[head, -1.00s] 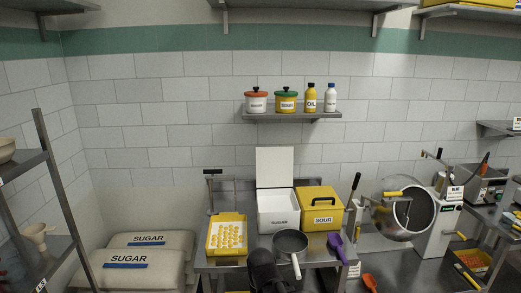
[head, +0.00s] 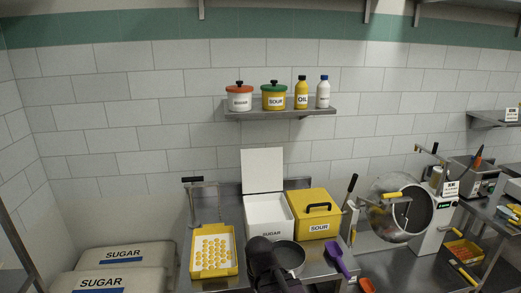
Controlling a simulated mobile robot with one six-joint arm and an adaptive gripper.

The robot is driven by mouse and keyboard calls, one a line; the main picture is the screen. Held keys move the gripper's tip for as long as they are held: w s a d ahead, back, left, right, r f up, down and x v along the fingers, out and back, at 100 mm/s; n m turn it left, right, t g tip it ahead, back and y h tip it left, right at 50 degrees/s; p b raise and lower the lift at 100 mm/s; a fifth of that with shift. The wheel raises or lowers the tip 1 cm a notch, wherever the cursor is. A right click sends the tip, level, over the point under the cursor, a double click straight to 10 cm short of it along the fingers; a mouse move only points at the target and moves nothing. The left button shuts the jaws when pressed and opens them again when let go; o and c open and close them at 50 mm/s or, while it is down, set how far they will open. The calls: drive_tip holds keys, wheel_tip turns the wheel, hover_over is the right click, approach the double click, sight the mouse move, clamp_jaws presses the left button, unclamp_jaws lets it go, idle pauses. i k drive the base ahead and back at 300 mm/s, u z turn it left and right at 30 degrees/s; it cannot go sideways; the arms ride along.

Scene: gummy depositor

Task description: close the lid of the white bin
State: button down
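The white bin (head: 267,213) stands on the steel table against the wall, labelled SUGAR on its front. Its white lid (head: 262,170) is open and stands upright at the back edge. My gripper (head: 261,248) is a dark shape just in front of the bin, below it in the picture. It overlaps the bin's lower front and partly covers the label. I see it from behind, and its fingers cannot be made out. No contact with the lid is visible.
A yellow SOUR bin (head: 315,214) stands close on the right. A dark pan (head: 291,257) lies in front, partly behind my arm. A yellow tray (head: 214,250) is on the left, a purple scoop (head: 337,256) on the right. A wall shelf (head: 285,112) with jars hangs above.

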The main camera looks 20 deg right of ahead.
sight(262, 168)
drive_tip(key=z, duration=0.45)
drive_tip(key=i, duration=0.5)
drive_tip(key=z, duration=0.3)
